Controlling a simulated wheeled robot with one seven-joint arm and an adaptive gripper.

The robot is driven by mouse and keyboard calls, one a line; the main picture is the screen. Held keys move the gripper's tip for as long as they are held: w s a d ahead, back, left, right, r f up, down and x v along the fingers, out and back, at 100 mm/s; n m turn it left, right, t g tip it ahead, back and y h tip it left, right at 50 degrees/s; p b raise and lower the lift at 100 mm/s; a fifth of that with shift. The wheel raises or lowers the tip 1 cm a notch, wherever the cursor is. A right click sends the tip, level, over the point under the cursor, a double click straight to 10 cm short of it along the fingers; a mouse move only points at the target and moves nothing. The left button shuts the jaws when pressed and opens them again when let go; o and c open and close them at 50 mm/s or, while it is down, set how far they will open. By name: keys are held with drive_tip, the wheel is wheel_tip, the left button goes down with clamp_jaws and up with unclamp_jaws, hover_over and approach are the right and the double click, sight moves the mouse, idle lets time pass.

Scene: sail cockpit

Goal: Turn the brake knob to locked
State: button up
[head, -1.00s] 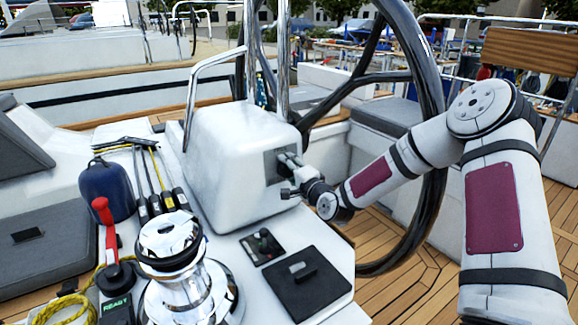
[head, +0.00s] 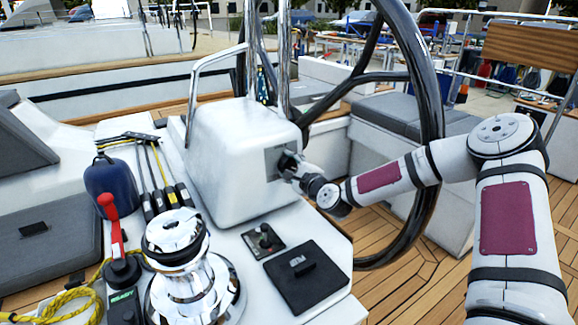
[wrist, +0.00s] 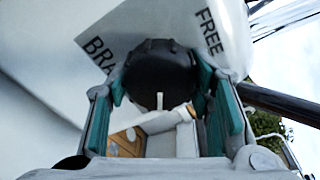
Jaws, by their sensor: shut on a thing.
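The brake knob (wrist: 158,70) is round and black, with a white mark at its lower edge in the wrist view. It sits on a pale plate (wrist: 218,32) lettered "FREE" at the right and "BRA…" at the left, the rest of that word hidden. My gripper (wrist: 160,88) has its teal-padded fingers on either side of the knob, shut on it. In the head view my gripper (head: 293,168) reaches from the right to the grey plate (head: 272,162) on the side of the white pedestal (head: 228,155). The knob is mostly covered there.
The large black steering wheel (head: 432,100) stands close behind my arm. A chrome winch (head: 178,240), a red-handled lever (head: 112,225), a dark blue bottle-like object (head: 108,188) and a black switch panel (head: 303,280) lie left of and below the pedestal.

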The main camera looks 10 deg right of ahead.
idle(0.4)
drive_tip(key=o, duration=1.1)
drive_tip(key=v, duration=1.2)
